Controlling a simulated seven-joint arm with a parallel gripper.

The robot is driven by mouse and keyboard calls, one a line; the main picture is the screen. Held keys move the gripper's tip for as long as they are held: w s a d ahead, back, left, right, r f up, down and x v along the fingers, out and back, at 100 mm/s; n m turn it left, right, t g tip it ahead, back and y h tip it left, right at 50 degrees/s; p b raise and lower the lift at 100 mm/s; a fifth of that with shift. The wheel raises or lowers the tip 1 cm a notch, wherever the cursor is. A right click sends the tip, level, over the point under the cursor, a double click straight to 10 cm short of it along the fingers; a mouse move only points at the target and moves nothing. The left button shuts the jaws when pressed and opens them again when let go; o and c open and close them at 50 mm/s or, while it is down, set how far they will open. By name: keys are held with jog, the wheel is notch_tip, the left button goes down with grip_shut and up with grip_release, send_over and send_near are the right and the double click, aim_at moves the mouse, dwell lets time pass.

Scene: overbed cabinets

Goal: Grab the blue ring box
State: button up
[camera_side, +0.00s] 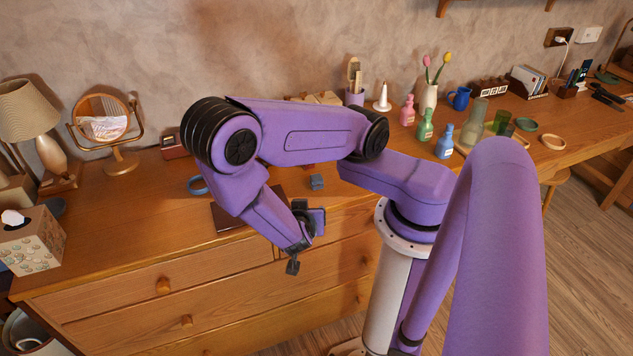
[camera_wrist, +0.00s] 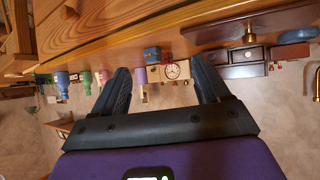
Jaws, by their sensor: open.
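The blue ring box (camera_side: 316,182) is a small blue-grey box on the wooden dresser top, near its front edge in the side view. In the wrist view, which is upside down, the blue ring box (camera_wrist: 152,54) shows between my two fingers and beyond them. My gripper (camera_side: 304,238) hangs in front of the dresser's front edge, apart from the box. In the wrist view my gripper (camera_wrist: 161,70) is open, with nothing between the dark fingers.
A dark flat book or mat (camera_side: 233,212) lies left of the box, with a blue ring-shaped item (camera_side: 198,185) behind it. A round mirror (camera_side: 104,122) and tissue box (camera_side: 30,240) stand left. Pink (camera_side: 407,110), green (camera_side: 425,125) and blue (camera_side: 444,142) bottles stand right.

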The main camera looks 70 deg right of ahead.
jog(key=d+r+m+h, duration=0.1)
jog(key=d+r+h, duration=0.1)
jog(key=d, duration=0.1)
send_near(317, 178)
jog(key=shift+h, duration=0.4)
jog(key=x, duration=0.4)
jog(key=shift+d+f, duration=0.15)
jog(key=shift+f, duration=0.15)
jog(key=shift+x, duration=3)
jog(key=shift+w+f, duration=0.1)
jog(key=shift+w, duration=0.1)
jog(key=c, duration=1)
